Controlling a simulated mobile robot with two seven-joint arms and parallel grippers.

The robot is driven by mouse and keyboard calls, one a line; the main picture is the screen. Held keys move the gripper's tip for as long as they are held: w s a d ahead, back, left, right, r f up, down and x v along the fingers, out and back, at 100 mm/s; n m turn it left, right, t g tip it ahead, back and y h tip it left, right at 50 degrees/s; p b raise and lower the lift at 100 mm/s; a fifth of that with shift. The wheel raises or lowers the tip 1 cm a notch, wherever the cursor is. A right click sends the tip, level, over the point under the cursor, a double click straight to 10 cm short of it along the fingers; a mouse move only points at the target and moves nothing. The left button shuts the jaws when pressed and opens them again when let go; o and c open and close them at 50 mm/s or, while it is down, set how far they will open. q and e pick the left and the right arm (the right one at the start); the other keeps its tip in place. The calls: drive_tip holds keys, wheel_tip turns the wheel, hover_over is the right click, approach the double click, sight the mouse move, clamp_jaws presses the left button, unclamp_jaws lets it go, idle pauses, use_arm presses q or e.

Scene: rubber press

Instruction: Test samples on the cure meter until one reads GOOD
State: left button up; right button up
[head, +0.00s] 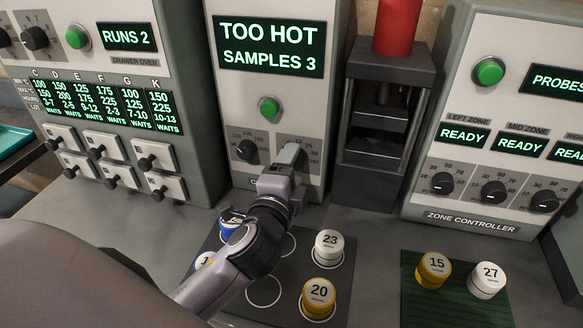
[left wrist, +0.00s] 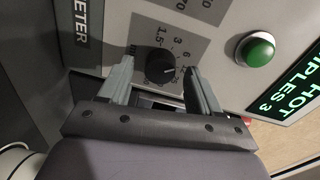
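The cure meter (head: 222,88) stands in the middle, its display (head: 270,46) reading TOO HOT, SAMPLES 3. It has a green button (head: 269,107) and a left dial (head: 245,150). My left gripper (head: 290,155) is at its right dial, mostly hiding it. In the left wrist view, the open fingers (left wrist: 158,66) stand either side of the black minute knob (left wrist: 160,71); contact is unclear. On the dark mat (head: 345,268) are white sample 23 (head: 329,246), yellow sample 20 (head: 319,296), a blue sample (head: 230,222) and one partly hidden by my arm. My right gripper is out of view.
A drawer oven (head: 190,60) reading RUNS 2 stands left. A dark press (head: 385,130) and zone controller (head: 455,225) showing READY stand right. A green mat (head: 455,300) holds yellow sample 15 (head: 433,270) and white sample 27 (head: 487,280). Some dark-mat circles are empty.

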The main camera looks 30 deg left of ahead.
use_arm(q)
drive_tip(key=b+v, duration=0.1)
drive_tip(key=v, duration=0.6)
idle(0.4)
